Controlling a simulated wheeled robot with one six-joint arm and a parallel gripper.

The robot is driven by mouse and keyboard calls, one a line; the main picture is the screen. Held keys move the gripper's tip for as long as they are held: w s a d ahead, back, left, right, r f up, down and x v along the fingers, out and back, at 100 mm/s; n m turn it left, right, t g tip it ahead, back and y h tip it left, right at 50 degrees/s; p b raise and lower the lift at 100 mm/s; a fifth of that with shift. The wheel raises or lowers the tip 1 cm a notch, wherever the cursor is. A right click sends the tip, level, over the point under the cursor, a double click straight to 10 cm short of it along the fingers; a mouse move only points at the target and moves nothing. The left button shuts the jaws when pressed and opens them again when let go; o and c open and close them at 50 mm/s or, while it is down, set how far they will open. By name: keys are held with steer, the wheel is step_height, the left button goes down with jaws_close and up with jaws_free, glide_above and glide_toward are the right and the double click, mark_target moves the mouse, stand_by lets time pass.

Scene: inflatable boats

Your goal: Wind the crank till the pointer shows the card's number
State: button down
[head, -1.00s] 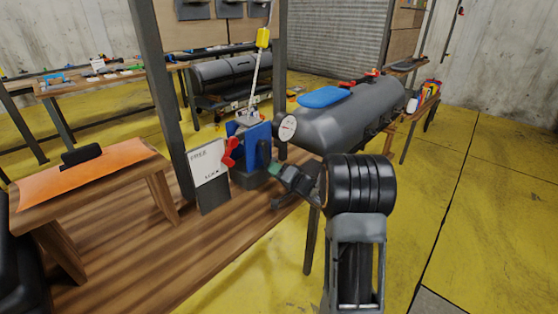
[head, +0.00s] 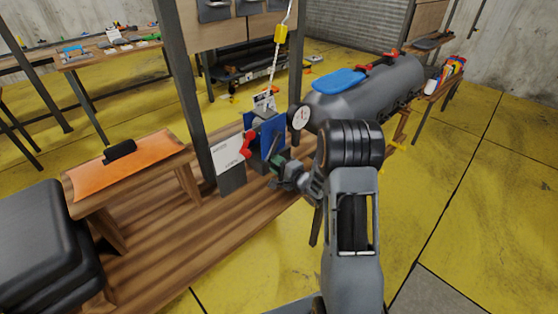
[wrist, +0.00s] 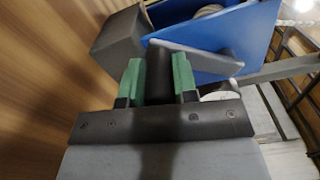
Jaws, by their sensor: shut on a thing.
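The blue winch (head: 271,128) stands on the wooden bench, with a red part (head: 246,145) on its left side. My gripper (head: 277,165) is at its near right side. In the wrist view the green fingertips (wrist: 159,82) are shut on the dark crank handle (wrist: 158,60), one on each side. The grey crank arm (wrist: 195,58) runs from the handle across the blue plate.
A dark post (head: 188,90) rises behind the card. A grey inflatable tube (head: 365,90) lies behind on the right. An orange-topped bench (head: 150,158) stands left. Yellow floor at right is clear.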

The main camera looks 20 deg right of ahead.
steer(key=shift+a+r, duration=0.15)
steer(key=shift+a, duration=0.05)
stand_by(0.4)
steer(key=c, duration=0.9)
jaws_free()
steer(key=shift+s, duration=0.1)
steer(key=v, duration=1.3)
steer(key=shift+s+d, duration=0.15)
steer(key=shift+s, duration=0.2)
